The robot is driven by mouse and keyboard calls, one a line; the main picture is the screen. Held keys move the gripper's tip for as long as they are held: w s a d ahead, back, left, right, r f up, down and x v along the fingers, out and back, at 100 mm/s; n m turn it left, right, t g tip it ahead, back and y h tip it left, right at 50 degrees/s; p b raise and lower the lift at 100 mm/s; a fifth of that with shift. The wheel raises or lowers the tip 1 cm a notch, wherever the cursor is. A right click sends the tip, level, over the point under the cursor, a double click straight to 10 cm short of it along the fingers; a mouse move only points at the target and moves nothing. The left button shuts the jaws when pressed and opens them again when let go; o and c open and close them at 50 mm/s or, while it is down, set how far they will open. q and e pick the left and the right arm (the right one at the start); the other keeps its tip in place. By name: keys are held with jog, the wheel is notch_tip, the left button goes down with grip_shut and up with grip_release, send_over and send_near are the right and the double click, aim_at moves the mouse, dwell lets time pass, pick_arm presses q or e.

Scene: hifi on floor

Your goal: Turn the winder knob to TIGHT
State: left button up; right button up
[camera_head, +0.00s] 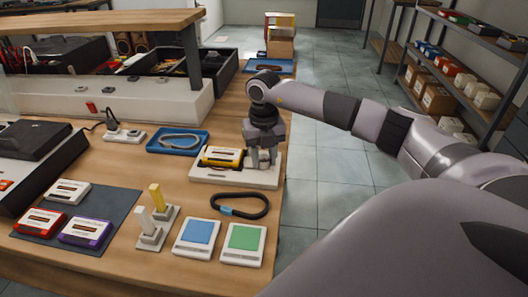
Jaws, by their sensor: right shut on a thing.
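The winder is a pale flat base (233,180) near the table's right edge, with a yellow and black cassette (222,157) on its left part. My right gripper (264,158) points down over the right part of the base, just right of the cassette. It is shut on the winder knob, which is mostly hidden between the fingers. Which way the knob points, and any TIGHT mark, cannot be made out. My left gripper is not in view.
A blue tray (178,141) with a cable lies left of the winder. A black cable loop (240,206), a blue pad (197,238) and a green pad (243,243) lie in front. Several cassettes rest on a dark mat (105,216). A white and a yellow lever (157,198) stand upright nearby.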

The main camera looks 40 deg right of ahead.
aim_at(264, 158)
jog(key=shift+w+r+m+p, duration=0.1)
jog(key=shift+m+p, duration=0.35)
jog(key=shift+m, duration=0.75)
jog(key=o, duration=1)
jog(key=shift+o, duration=0.2)
jog(key=shift+r, duration=3.55)
